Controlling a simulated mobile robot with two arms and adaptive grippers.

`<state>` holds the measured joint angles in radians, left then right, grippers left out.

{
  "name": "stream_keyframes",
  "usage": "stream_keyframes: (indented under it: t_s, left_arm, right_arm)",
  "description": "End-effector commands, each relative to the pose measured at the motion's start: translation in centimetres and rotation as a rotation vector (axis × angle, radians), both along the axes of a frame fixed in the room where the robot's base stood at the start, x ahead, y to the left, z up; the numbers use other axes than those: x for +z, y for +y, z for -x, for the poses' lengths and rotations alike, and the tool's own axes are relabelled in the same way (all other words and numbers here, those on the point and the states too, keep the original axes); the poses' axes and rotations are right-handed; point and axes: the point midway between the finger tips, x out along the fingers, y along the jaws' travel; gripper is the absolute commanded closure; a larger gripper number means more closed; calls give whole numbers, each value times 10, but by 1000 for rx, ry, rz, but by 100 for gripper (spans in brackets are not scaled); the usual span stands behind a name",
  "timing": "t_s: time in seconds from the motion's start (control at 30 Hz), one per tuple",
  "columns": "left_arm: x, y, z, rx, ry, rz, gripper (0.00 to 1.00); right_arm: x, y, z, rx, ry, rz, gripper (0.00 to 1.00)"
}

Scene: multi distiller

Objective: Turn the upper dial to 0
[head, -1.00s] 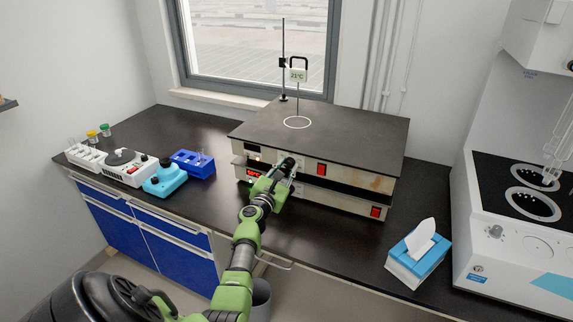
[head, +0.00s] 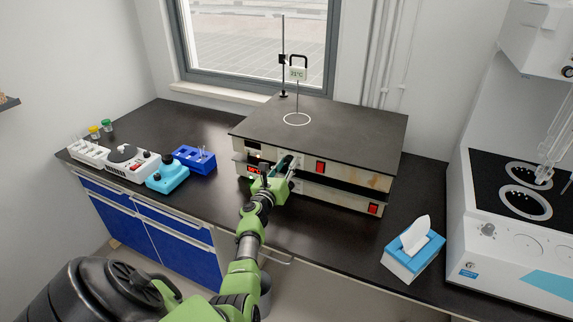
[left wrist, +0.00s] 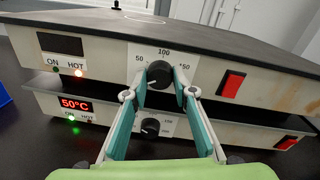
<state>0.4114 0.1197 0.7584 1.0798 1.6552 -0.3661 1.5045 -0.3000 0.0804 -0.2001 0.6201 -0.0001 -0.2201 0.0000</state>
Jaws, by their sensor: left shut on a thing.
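The upper dial (left wrist: 159,74) is a black knob on the front of the upper hot plate (head: 345,175), under a printed scale with 100 at its top. Its exact setting is hard to read. My left gripper (head: 287,165) is shut on this dial, with one teal finger on each side of it in the left wrist view (left wrist: 160,84). In the head view the gripper mostly hides the knob. The upper display (left wrist: 60,43) is dark and the HOT light beside it glows. My right gripper is not in view.
The lower hot plate (left wrist: 215,135) sits beneath, with its own black dial (left wrist: 150,128) just below my fingers and a display (left wrist: 76,105) reading 50°C. A red switch (left wrist: 231,84) is to the right. A tissue box (head: 412,262) stands on the counter at right.

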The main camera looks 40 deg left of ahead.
Motion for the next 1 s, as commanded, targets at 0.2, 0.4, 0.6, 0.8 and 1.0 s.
stream_keyframes:
  t_s: [0.2,0.4,0.6,0.8,1.0]
  left_arm:
    - [-3,-1,0,-1,1,9,97]
    - [-3,-1,0,-1,2,8,65]
    - [-2,-1,0,-1,1,6,58]
    - [-1,-1,1,0,0,4,58]
    - [-3,-6,15,-1,3,1,58]
  right_arm:
    - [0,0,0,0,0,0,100]
    - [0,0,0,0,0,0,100]
    - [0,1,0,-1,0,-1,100]
    - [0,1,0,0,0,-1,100]
    - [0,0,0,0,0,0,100]
